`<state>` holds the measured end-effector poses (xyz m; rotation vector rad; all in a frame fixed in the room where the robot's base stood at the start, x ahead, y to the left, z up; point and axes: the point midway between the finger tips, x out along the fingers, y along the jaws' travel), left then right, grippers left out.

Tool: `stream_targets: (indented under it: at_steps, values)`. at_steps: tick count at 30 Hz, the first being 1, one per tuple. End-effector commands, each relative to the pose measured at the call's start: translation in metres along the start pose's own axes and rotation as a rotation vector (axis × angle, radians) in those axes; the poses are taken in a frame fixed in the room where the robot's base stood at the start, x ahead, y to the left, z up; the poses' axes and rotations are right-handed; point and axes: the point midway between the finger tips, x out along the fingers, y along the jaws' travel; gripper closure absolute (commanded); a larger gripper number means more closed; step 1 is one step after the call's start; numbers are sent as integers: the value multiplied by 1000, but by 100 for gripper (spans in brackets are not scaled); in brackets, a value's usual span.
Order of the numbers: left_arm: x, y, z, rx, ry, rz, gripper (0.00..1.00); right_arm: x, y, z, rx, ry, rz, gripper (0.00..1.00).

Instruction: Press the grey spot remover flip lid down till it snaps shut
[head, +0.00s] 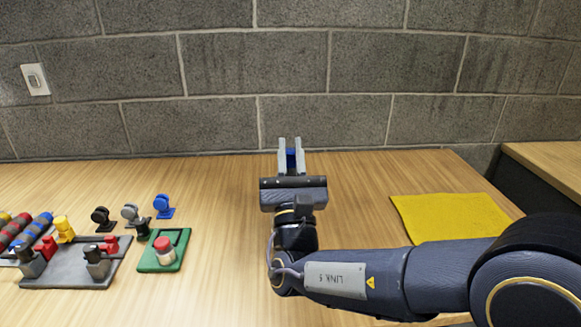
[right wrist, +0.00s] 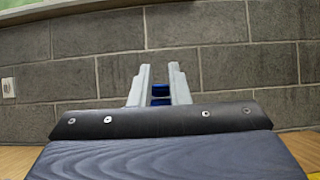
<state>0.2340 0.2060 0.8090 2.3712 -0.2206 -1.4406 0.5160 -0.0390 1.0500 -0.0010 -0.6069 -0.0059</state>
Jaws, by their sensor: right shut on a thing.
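My right gripper (head: 290,146) is raised over the table in the middle of the head view, with its fingers pointing up. It is shut on a small blue thing (head: 291,160), mostly hidden between the fingers. The blue thing also shows in the right wrist view (right wrist: 161,94). A grey round-topped piece (head: 131,212) stands on the table to the left, beside a dark green piece (head: 142,229). I cannot tell for sure whether the grey piece is the spot remover lid. My right gripper is well apart from it. My left gripper is not in view.
A grey plate (head: 60,277) carries several small fittings. Black (head: 102,219), blue (head: 163,206) and yellow (head: 63,229) pieces stand nearby. A yellow cloth (head: 450,217) lies right. The table's middle is clear.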

Motion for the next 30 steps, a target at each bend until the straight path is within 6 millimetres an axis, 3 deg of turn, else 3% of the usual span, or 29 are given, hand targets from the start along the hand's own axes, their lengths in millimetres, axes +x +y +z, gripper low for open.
stream_targets:
  at_steps: [14,15,20,30]
  values:
    - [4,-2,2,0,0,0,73,-2,0,-4,-4,-5,2,100]
    - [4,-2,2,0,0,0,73,-2,0,-5,-4,-5,2,82]
    - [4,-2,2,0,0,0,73,-2,0,-3,-3,-8,1,62]
    - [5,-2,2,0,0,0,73,-6,0,-2,-1,-12,1,62]
